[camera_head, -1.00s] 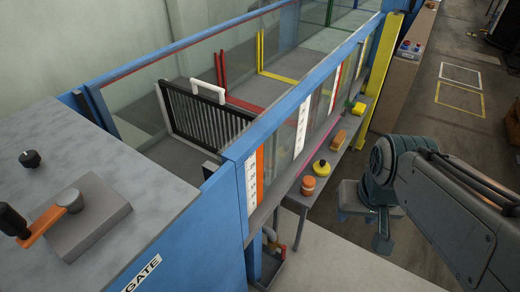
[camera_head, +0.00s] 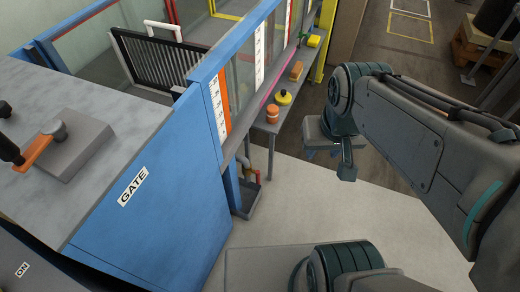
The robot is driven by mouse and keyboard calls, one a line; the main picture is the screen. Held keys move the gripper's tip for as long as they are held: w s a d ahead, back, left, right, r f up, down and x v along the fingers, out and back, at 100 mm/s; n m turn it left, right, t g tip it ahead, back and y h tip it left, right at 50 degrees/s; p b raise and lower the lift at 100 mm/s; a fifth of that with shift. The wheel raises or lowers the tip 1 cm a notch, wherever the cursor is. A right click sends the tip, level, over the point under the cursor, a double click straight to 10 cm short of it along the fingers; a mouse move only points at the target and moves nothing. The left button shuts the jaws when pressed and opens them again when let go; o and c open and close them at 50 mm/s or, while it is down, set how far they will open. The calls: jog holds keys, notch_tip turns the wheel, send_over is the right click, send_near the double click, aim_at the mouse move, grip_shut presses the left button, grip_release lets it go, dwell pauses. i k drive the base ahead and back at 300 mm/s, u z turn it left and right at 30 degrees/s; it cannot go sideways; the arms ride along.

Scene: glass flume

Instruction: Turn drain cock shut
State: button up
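The likely drain cock (camera_head: 254,174) is a small pipe fitting with a red-orange part, low under the near end of the flume. It is small in the picture, and its handle position cannot be made out. My gripper (camera_head: 346,171) hangs at the end of my folded arm, to the right of the fitting and clearly apart from it. Its fingers are too small and dark to tell open from shut.
A dark tray (camera_head: 246,203) lies beneath the fitting. A narrow shelf (camera_head: 262,127) beside the glass holds an orange jar (camera_head: 273,115) and a yellow round item (camera_head: 284,97). The blue GATE cabinet (camera_head: 150,215) stands left. Pale floor (camera_head: 300,215) is clear.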

aim_at(258, 172)
jog(key=z, duration=0.2)
jog(key=k, duration=0.1)
jog(key=u, duration=1.05)
jog(key=i, duration=0.55)
jog(key=z, duration=0.7)
